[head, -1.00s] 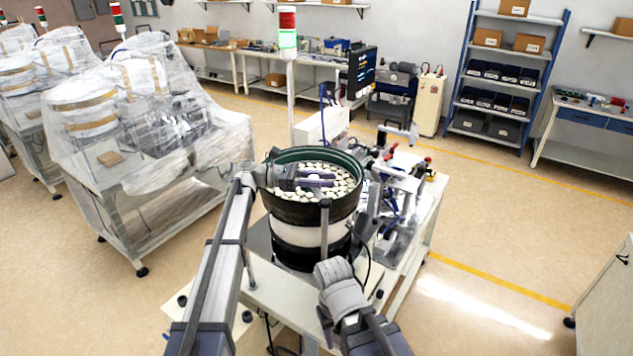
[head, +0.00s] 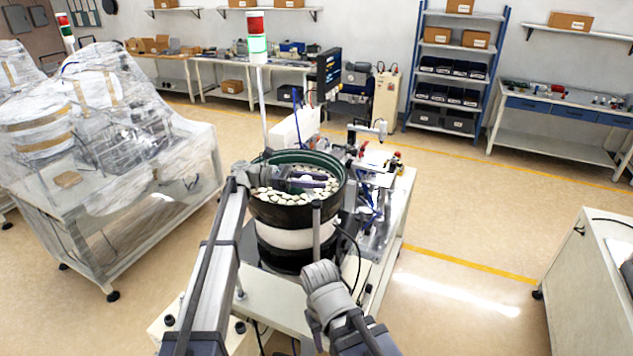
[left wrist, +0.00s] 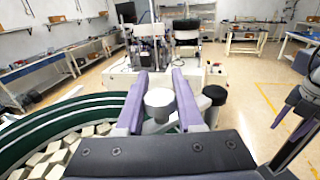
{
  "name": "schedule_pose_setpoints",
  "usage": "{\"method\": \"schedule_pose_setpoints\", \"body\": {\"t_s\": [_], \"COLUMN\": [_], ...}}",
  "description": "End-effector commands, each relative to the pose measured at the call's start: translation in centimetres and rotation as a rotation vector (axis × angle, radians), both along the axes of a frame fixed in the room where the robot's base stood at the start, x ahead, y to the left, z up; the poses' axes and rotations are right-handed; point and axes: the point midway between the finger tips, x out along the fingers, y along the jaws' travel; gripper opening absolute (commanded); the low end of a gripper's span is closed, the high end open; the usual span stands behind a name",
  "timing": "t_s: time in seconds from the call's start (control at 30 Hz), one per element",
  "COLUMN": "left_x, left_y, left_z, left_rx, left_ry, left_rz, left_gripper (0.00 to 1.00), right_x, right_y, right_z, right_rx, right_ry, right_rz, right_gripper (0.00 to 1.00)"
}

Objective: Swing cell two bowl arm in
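My left gripper (head: 322,180) reaches in over the bowl feeder (head: 298,234) in the head view, its purple fingers pointing right. In the left wrist view its fingers (left wrist: 159,85) stand apart with a light grey round knob (left wrist: 159,102) between them, filling the gap and seeming to touch both. A pale bracket links the knob to a black-topped post (left wrist: 213,97) on the right. The post also shows in front of the bowl in the head view (head: 317,232).
The green-rimmed bowl holds many pale parts (head: 272,194). Behind it is a station with fixtures (head: 375,160) and a signal tower (head: 257,45). A plastic-wrapped machine (head: 110,150) stands left, a white cabinet (head: 585,270) right. The floor between feeder and cabinet is clear.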

Motion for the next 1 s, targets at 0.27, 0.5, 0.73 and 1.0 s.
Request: {"method": "schedule_pose_setpoints", "body": {"t_s": [0.27,0.5,0.73,1.0], "left_x": [0.0,0.0,0.5,1.5], "left_y": [-0.1,0.0,1.4,5.4], "left_z": [0.0,0.0,0.0,0.0], "left_rx": [0.000,0.000,0.000,0.000], "left_ry": [0.000,0.000,0.000,0.000], "left_rz": [0.000,0.001,0.002,0.003], "left_gripper": [0.66,0.66,0.66,0.66], "right_x": [0.0,0.0,0.0,0.0], "right_y": [0.0,0.0,0.0,0.0], "right_z": [0.0,0.0,0.0,0.0], "right_rx": [0.000,0.000,0.000,0.000], "right_ry": [0.000,0.000,0.000,0.000], "right_rz": [0.000,0.000,0.000,0.000], "right_gripper": [0.50,0.50,0.50,0.50]}}
